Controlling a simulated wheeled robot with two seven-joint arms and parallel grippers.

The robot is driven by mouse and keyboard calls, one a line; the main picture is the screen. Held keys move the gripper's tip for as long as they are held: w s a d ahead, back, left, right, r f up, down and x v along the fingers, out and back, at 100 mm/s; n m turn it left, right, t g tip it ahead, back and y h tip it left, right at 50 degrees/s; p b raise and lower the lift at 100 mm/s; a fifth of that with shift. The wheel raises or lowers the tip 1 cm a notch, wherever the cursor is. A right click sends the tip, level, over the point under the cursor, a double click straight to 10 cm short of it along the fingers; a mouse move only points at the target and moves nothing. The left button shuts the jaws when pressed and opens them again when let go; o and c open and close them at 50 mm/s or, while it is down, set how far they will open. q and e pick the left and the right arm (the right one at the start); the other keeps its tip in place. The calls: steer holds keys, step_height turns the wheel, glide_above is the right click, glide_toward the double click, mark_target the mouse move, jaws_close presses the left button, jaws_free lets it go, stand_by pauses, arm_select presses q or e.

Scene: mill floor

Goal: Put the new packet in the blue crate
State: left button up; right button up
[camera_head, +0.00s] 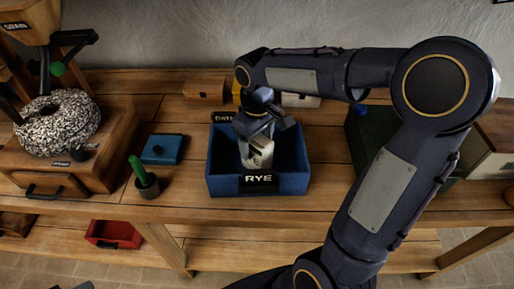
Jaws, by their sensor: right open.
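The blue crate (216,178) stands on the wooden bench and has a dark label reading RYE on its front. A pale packet (262,152) is inside the crate, slightly tilted, with its upper part just under my right gripper. My right gripper (258,137) is open and points down into the crate at the packet. Its fingertips are small and partly hidden, so I cannot tell whether they touch the packet. My right arm comes in from the lower right and bends over the bench. My left gripper is not in view.
A stone mill (58,122) on a wooden drawer base stands at the left. A small blue box (162,149) and a dark pot with a green handle (146,184) sit left of the crate. A red bin (114,234) is on the lower shelf. A dark green box (372,135) stands behind my arm.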

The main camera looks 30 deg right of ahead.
step_height(320, 180, up, 7)
steer(key=shift+s+r, duration=0.15)
steer(key=shift+r, duration=0.45)
steer(key=s+a+f+m+t+y, duration=0.2)
steer(key=s, duration=0.6)
steer(key=s+a+f+m+t+y, duration=0.1)
steer(key=s+a+f+m+t, duration=0.1)
steer(key=s, duration=0.6)
steer(key=shift+s+f+m+t+y, duration=0.3)
steer(key=shift+f+m+t+y, duration=0.1)
steer(key=shift+f+m+t, duration=0.3)
steer(key=shift+a, duration=0.1)
